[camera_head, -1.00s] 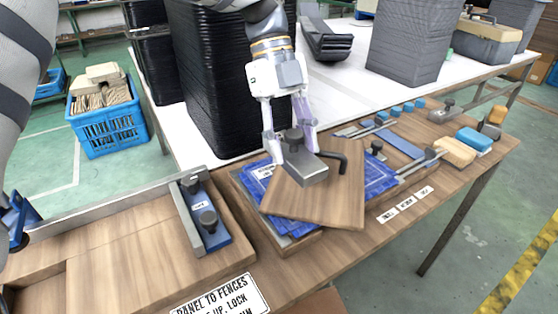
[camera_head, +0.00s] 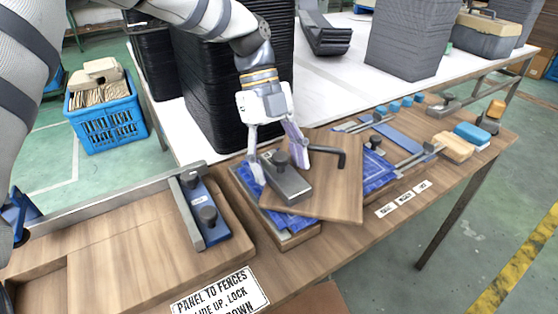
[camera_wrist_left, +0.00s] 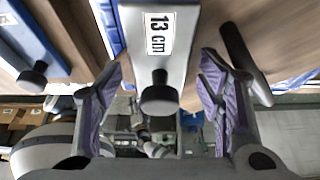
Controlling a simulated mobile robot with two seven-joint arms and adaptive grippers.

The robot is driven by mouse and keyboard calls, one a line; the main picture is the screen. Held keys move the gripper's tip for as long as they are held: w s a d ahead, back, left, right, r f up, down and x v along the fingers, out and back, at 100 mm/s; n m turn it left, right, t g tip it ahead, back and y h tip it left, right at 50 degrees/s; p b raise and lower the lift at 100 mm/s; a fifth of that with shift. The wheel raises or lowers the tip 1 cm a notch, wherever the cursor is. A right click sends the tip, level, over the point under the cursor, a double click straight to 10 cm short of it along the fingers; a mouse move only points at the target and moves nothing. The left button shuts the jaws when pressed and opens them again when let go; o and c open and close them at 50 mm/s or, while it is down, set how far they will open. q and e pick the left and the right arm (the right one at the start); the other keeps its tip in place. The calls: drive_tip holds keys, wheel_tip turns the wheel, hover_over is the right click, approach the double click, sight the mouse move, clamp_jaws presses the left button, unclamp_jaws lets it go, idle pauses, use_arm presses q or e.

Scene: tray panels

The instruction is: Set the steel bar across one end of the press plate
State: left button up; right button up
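The steel bar (camera_head: 291,188) is a short grey block with a dark knob on top. It lies at the left end of the wooden press plate (camera_head: 335,190), near the plate's left edge; its far end is partly hidden by my gripper. The plate has a black hooked handle and sits turned on a stack of blue patterned sheets. My left gripper (camera_head: 277,164) is over the bar with its fingers spread on either side of the knob. In the left wrist view, the bar (camera_wrist_left: 176,75) shows a "13 cm" label, with gaps between it and both fingers. My right gripper is out of view.
A wooden fixture with a metal fence and a blue clamp block (camera_head: 205,215) stands to the left. Tall black tray stacks (camera_head: 215,85) stand behind the gripper. A label sign (camera_head: 220,295) is in front.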

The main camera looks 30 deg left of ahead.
use_arm(q)
drive_tip(key=shift+r, duration=0.1)
drive_tip(key=b+v, duration=0.1)
drive_tip(key=v, duration=1.1)
